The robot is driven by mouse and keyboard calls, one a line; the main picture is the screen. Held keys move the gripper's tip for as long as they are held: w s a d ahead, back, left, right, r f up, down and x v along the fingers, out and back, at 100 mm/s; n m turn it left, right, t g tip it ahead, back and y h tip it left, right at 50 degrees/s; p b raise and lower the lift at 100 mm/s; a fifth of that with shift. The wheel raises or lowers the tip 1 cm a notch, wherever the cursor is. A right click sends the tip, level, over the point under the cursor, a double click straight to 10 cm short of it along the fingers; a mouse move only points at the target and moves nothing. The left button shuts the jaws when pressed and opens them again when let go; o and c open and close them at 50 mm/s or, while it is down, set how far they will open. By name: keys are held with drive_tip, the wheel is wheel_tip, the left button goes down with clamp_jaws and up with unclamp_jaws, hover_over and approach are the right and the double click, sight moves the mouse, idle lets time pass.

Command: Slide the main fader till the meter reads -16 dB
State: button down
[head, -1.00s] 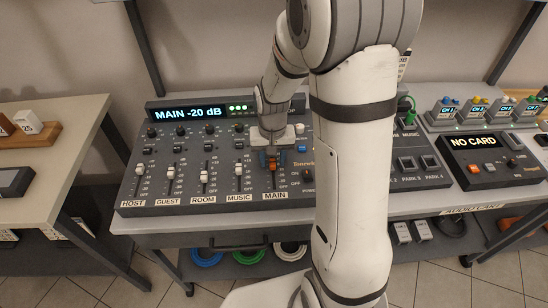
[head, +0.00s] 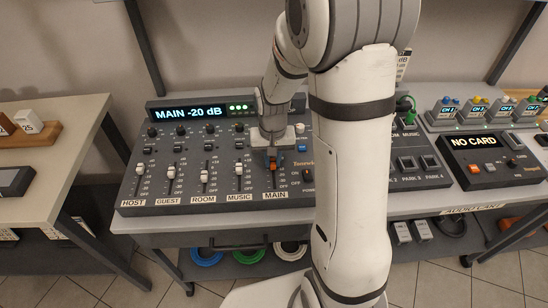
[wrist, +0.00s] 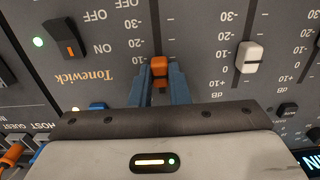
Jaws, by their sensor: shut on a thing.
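The mixer (head: 225,195) stands on the table, its display (head: 190,112) reading "MAIN -20 dB". The orange main fader cap (head: 272,166) sits in the MAIN slot, partly hidden by my gripper (head: 271,158). In the wrist view the orange cap (wrist: 160,70) is between the blue fingers of my gripper (wrist: 159,76), which are shut on it. The slot's -30 and -20 marks show beside the cap, with the -10 mark closer to the gripper body. The white MUSIC fader cap (wrist: 249,57) is beside it, apart from the fingers.
White HOST (head: 140,168), GUEST (head: 171,172) and ROOM (head: 204,177) fader caps stand left of the main one. A power switch (wrist: 67,39) is close by in the wrist view. A "NO CARD" box (head: 490,160) stands to the right.

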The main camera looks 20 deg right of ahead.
sight(272, 159)
drive_tip(key=shift+w, duration=0.1)
drive_tip(key=shift+w, duration=0.3)
drive_tip(key=c, duration=1.4)
unclamp_jaws()
drive_tip(key=shift+o, duration=0.2)
drive_tip(key=shift+r, duration=0.1)
wheel_tip(272, 159, up, 8)
drive_tip(key=shift+f, duration=0.15)
